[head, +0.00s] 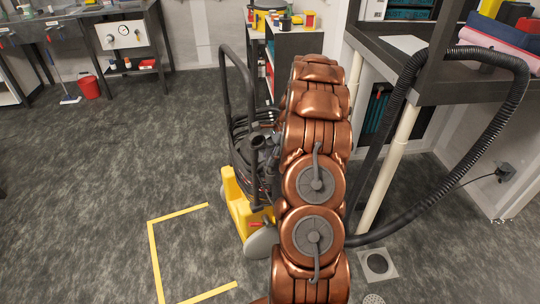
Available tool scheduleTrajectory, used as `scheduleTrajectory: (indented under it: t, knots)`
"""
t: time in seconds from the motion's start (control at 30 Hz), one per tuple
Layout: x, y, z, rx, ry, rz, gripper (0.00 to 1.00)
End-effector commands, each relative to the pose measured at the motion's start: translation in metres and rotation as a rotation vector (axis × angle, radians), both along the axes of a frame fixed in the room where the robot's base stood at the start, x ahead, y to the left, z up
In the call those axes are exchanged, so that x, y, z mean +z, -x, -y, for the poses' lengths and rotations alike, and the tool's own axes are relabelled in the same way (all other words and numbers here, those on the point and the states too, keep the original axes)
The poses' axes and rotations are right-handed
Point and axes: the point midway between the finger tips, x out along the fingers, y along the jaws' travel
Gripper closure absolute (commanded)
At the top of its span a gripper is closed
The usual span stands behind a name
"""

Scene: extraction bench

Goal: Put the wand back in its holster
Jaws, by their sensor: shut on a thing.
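A yellow and black wheeled extraction machine (238,205) with a tall black push handle (224,85) stands left of my copper arm, which covers its right side. A short upright dark tube (258,146) among the dark parts on top may be the holster; I cannot be sure. A ribbed black hose (515,100) loops up over the right bench and back down to the floor behind my arm. I cannot make out the wand. My gripper does not show; my arm hides the space behind it.
Yellow tape (155,255) marks the floor at the front. A dark bench (440,85) with a pale leg (388,170) stands close on the right. A red bucket (89,87) stands far left. The left floor is clear.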

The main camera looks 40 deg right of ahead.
Motion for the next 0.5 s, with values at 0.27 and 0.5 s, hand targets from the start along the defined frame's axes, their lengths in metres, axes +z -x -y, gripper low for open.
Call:
scheduleTrajectory:
  t: [0.27,0.5]
  knots:
    - [-0.0057,0.0,-0.0001,0.0,0.0,0.0,1.0]
    - [-0.0105,0.0,-0.0002,0.0,0.0,0.0,1.0]
